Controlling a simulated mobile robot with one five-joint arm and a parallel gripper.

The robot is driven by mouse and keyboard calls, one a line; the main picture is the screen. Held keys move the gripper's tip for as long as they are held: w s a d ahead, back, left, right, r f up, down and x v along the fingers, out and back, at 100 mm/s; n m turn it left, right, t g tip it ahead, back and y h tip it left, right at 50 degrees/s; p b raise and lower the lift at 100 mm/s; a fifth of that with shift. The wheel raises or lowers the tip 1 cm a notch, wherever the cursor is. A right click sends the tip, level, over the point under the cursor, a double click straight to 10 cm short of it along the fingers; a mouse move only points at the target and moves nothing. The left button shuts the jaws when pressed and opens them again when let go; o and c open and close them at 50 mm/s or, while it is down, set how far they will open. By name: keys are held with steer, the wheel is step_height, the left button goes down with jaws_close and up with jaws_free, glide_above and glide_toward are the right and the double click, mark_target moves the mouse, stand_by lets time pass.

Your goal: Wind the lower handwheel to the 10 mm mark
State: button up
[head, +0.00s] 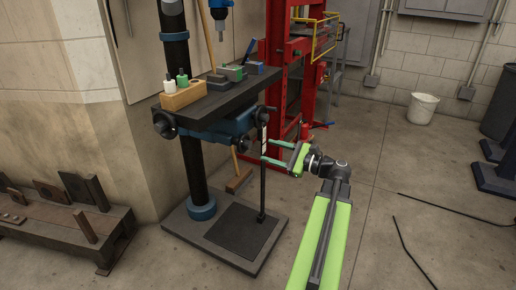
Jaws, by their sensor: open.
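A drill press stands at the left with a dark table (222,100) on a black column (194,165). A dark round handwheel or knob (257,114) is at the table's right end, and another (164,124) is at its left end. Contact with the rod cannot be told.
A wooden block (184,95) with bottles and several small blocks stand on the table. The press base (210,246) lies on the floor. A red frame (285,85) stands behind. A low dark rack (65,228) is at left. The floor at right is mostly clear, with dark cables.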

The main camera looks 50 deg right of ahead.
steer(key=v, duration=1)
steer(key=shift+s, duration=0.15)
